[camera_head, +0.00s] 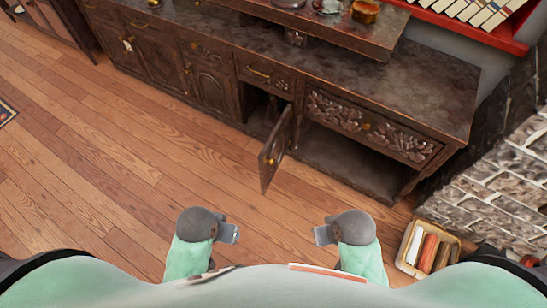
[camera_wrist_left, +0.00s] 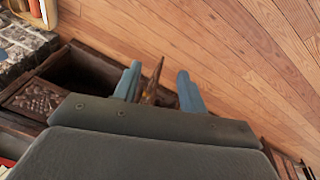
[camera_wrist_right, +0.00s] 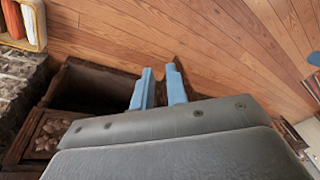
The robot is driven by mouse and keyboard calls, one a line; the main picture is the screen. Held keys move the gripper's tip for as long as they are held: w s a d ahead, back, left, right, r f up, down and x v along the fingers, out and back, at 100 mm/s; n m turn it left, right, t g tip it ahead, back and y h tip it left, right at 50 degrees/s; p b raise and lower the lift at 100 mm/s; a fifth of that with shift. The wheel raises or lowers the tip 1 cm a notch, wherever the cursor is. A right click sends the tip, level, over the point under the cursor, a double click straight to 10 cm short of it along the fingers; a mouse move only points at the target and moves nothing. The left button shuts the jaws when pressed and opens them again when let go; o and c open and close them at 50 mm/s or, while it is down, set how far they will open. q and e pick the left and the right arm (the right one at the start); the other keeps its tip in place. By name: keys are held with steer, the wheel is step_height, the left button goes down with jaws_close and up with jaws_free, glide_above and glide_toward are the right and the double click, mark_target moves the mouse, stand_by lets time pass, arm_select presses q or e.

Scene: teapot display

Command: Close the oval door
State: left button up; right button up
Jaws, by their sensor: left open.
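The dark carved cabinet (camera_head: 330,75) has one small door (camera_head: 274,150) standing open, swung out over the floor, with a brass knob on it. The opening beside it is dark inside. The door also shows in the left wrist view (camera_wrist_left: 153,82), between the fingers in the picture but beyond them. My left gripper (camera_head: 236,234) is open and empty, in front of the door and apart from it. My right gripper (camera_head: 319,235) is also apart from the door, to its right; its fingers (camera_wrist_right: 158,88) show a narrow gap with nothing held.
An open compartment (camera_head: 345,165) lies right of the door under a carved drawer (camera_head: 370,127). A closed oval-panelled door (camera_head: 210,90) is further left. The wooden floor (camera_head: 110,160) is clear at left.

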steer(key=shift+w+a+r, duration=0.2)
steer(key=shift+w, duration=0.05)
